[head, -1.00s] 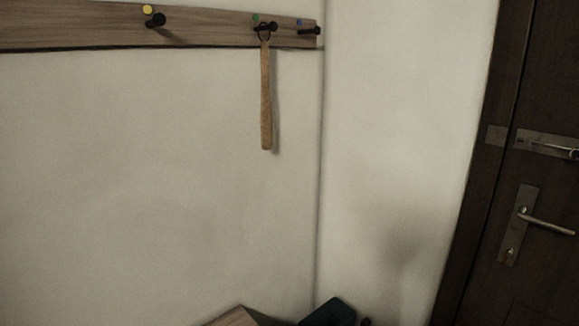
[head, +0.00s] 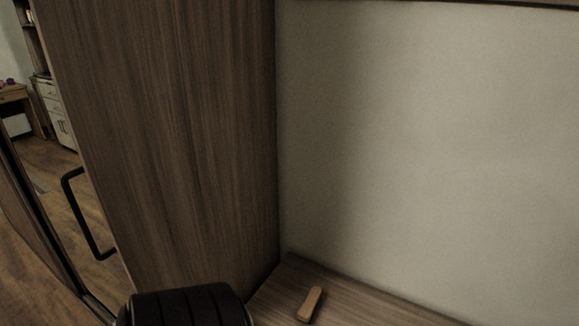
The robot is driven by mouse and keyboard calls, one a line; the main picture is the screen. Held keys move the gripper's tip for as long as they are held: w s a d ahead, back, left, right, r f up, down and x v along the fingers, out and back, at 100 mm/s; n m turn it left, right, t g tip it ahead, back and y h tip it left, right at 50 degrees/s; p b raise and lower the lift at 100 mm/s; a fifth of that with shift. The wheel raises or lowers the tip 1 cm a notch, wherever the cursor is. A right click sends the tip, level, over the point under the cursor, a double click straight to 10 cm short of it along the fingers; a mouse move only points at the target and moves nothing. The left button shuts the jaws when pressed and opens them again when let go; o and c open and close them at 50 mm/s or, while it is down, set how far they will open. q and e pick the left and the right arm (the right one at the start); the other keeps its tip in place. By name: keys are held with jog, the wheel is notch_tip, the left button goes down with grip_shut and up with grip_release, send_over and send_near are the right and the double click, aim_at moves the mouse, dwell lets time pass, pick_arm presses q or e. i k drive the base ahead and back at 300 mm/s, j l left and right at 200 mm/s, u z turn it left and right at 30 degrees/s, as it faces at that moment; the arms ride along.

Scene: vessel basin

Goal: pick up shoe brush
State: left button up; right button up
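A small light-brown wooden object (head: 310,304), which looks like the shoe brush, lies on a wooden bench top (head: 375,307) at the bottom centre of the head view. It lies at a slant near the corner between the cabinet side and the wall. Any bristles are hidden from this angle. Neither gripper is in view.
A tall wooden cabinet (head: 180,130) stands left of the bench, with a black handle (head: 82,215) at its left edge. A dark ribbed rounded thing (head: 186,308) is at the bottom. A white drawer unit (head: 55,112) and wood floor (head: 45,190) show far left.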

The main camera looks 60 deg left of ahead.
aim_at(305, 313)
jog(key=u, duration=1.8)
jog(key=z, duration=3.2)
jog(key=k+j+z, duration=0.3)
jog(key=k, duration=0.45)
jog(key=k+j+z, duration=0.15)
jog(key=k, duration=0.25)
jog(key=i+j, duration=0.05)
jog(key=j, duration=0.05)
